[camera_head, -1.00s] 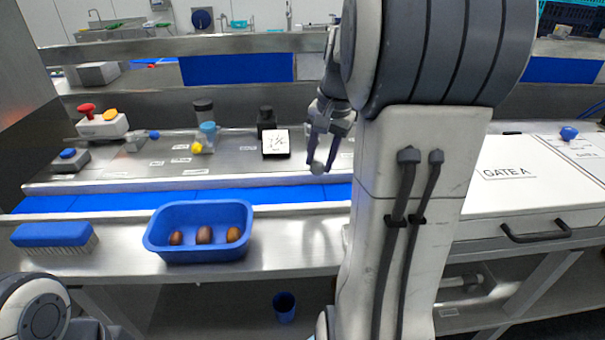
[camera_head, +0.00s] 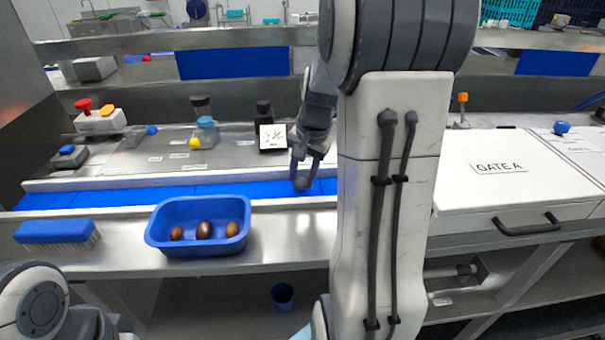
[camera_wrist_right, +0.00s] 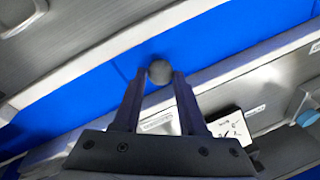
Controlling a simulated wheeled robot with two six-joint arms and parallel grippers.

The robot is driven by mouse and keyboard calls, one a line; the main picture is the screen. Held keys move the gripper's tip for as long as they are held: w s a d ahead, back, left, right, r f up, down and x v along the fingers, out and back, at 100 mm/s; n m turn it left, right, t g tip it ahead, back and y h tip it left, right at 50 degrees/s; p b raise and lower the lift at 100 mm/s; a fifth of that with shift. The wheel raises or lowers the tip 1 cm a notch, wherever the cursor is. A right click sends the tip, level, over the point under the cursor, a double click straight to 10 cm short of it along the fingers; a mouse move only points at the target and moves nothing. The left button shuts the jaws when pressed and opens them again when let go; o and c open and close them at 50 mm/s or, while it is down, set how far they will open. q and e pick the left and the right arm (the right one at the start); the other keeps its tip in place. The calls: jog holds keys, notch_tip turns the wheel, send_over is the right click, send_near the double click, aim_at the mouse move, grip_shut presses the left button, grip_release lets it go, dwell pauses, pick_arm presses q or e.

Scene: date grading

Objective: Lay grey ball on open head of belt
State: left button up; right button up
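The small grey ball (camera_head: 301,184) is between the fingertips of my right gripper (camera_head: 303,178), over the blue belt (camera_head: 120,197). In the right wrist view the ball (camera_wrist_right: 160,72) sits between the two dark finger ends (camera_wrist_right: 160,80), with blue belt (camera_wrist_right: 100,78) behind it. The fingers appear shut on it. I cannot tell whether the ball touches the belt. Part of my left arm shows at the lower left, with its gripper out of view. My right arm hides the belt's right part.
A blue tray (camera_head: 159,237) with three brown dates stands on the front ledge, beside a blue brush (camera_head: 55,232). Behind the belt are a card stand (camera_head: 272,137), a red-button box (camera_head: 100,121) and bottles. A white GATE A panel (camera_head: 500,190) lies right.

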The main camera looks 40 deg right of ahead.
jog(key=shift+o, duration=1.4)
jog(key=shift+r, duration=0.5)
jog(key=b+v, duration=0.1)
jog(key=v, duration=1)
jog(key=shift+r, duration=0.15)
